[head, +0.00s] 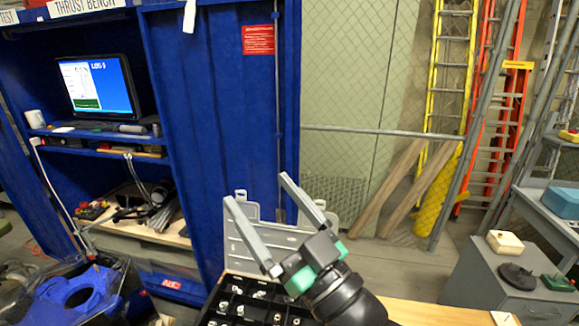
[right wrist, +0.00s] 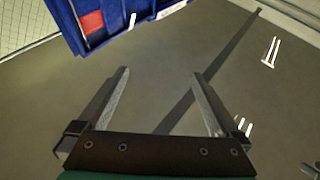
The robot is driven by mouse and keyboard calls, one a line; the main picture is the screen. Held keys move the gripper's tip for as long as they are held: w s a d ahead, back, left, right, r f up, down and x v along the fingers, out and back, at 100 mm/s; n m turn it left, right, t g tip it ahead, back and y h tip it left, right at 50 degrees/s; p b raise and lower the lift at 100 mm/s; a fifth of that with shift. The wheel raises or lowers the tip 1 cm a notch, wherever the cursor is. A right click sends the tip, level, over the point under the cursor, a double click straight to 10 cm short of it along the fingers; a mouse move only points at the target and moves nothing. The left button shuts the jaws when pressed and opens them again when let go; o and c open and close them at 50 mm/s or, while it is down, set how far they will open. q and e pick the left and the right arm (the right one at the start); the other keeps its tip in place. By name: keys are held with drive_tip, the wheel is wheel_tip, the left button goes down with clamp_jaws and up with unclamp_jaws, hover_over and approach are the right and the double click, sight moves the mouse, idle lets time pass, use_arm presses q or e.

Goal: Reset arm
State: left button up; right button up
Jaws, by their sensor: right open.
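My right gripper (head: 264,208) is raised in the middle of the head view. Its two long grey fingers point up and to the left, spread apart, with nothing between them. In the right wrist view the same gripper (right wrist: 158,82) is open and empty, with a plain grey-brown surface behind its fingers. My left gripper does not show in either view. Behind and below the right gripper in the head view is an open grey case (head: 234,250) with a dark compartment tray (head: 216,302) holding several small parts. The gripper covers part of the case.
A blue cabinet (head: 222,120) with a monitor (head: 97,86) stands at the left. A chain-link fence (head: 340,75), ladders (head: 450,75) and leaning boards (head: 385,190) are behind. A grey cabinet (head: 480,282) stands at the right. A blue ring-shaped part (head: 78,291) is at lower left.

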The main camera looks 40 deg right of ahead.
drive_tip(key=s+a+r+t+y, duration=0.1)
drive_tip(key=s+r+t, duration=0.1)
drive_tip(key=s+r, duration=0.2)
drive_tip(key=s+a+r+t+y, duration=0.1)
drive_tip(key=s+r, duration=0.3)
drive_tip(key=r, duration=0.6)
drive_tip(key=shift+s+a+r+t, duration=0.15)
drive_tip(key=shift+s+a+t, duration=0.15)
drive_tip(key=shift+a+t, duration=0.5)
